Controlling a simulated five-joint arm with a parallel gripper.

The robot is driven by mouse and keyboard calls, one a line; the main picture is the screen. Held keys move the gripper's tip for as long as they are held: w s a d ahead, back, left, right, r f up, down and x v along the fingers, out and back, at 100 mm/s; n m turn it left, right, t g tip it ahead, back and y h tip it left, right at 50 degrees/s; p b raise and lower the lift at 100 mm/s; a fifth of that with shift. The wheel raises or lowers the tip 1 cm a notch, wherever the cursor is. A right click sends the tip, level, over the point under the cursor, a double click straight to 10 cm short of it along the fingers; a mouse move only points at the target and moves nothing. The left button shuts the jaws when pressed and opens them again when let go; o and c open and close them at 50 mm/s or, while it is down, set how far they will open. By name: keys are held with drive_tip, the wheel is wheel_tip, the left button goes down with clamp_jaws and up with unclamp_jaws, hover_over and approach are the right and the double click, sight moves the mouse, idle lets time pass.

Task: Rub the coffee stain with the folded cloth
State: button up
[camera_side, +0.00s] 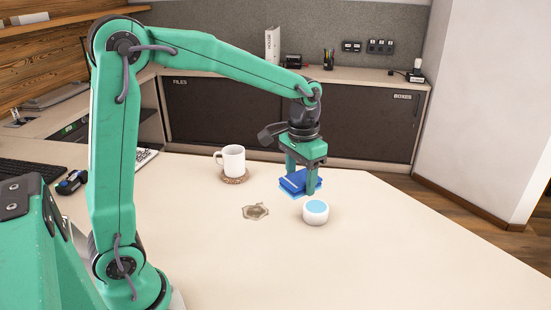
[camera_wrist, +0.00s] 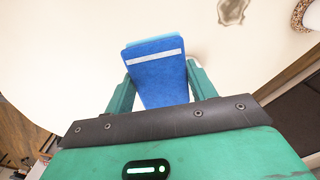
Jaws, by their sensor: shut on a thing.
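The folded cloth (camera_side: 298,181) is blue with a lighter blue layer at its edge. In the wrist view the cloth (camera_wrist: 160,75) shows a pale stripe across it and sits between the two fingers. My gripper (camera_side: 302,185) is shut on the cloth, with one finger on each side. I cannot tell whether the cloth touches the desk. The coffee stain (camera_side: 255,211) is a brownish irregular patch on the pale desk, to the left of and nearer the camera than the cloth. It also shows in the wrist view (camera_wrist: 232,11), ahead and right of the cloth.
A white mug (camera_side: 232,159) sits on a round coaster (camera_side: 234,176) behind the stain. The desk (camera_side: 400,240) is clear to the right.

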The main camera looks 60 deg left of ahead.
drive_tip(key=shift+a, duration=0.1)
idle(0.3)
drive_tip(key=shift+a+f, duration=0.25)
drive_tip(key=shift+a, duration=0.05)
drive_tip(key=s+a+f, duration=0.4)
drive_tip(key=a+f, duration=0.6)
drive_tip(key=a, duration=0.4)
drive_tip(key=shift+f, duration=0.25)
drive_tip(key=shift+s, duration=0.1)
